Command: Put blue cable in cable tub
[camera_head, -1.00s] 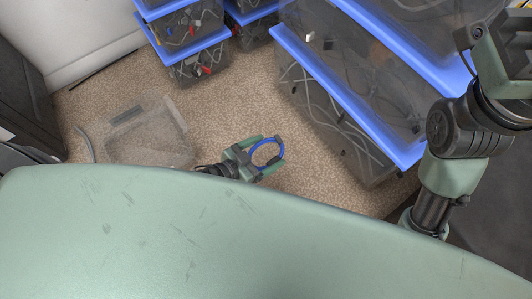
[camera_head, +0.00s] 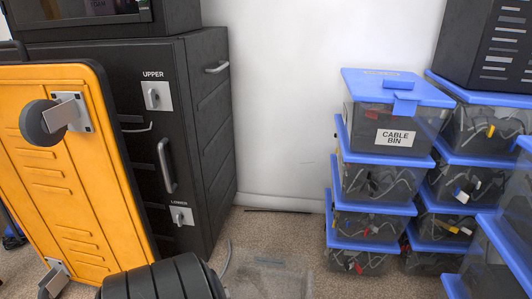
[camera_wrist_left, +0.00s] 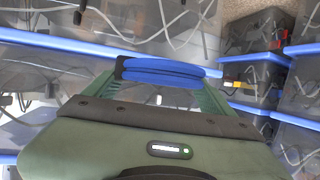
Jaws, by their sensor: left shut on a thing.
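The blue cable (camera_wrist_left: 160,76), a coiled loop, shows in the left wrist view. My left gripper (camera_wrist_left: 166,68) is shut on it and holds it off the floor. In the head view, a clear tub with a blue lid, labelled CABLE BIN (camera_head: 397,137), stands on top of a stack of similar tubs. Its lid covers it. A clear tub (camera_head: 268,282) on the floor shows partly at the bottom edge. My left gripper and the cable are out of the head view. My right gripper is not in view.
A black cabinet (camera_head: 215,150) stands at the left, with an orange cart (camera_head: 65,175) upright in front of it. Stacked blue-lidded tubs (camera_head: 365,218) fill the right. Carpet (camera_head: 272,225) is free between cabinet and stacks.

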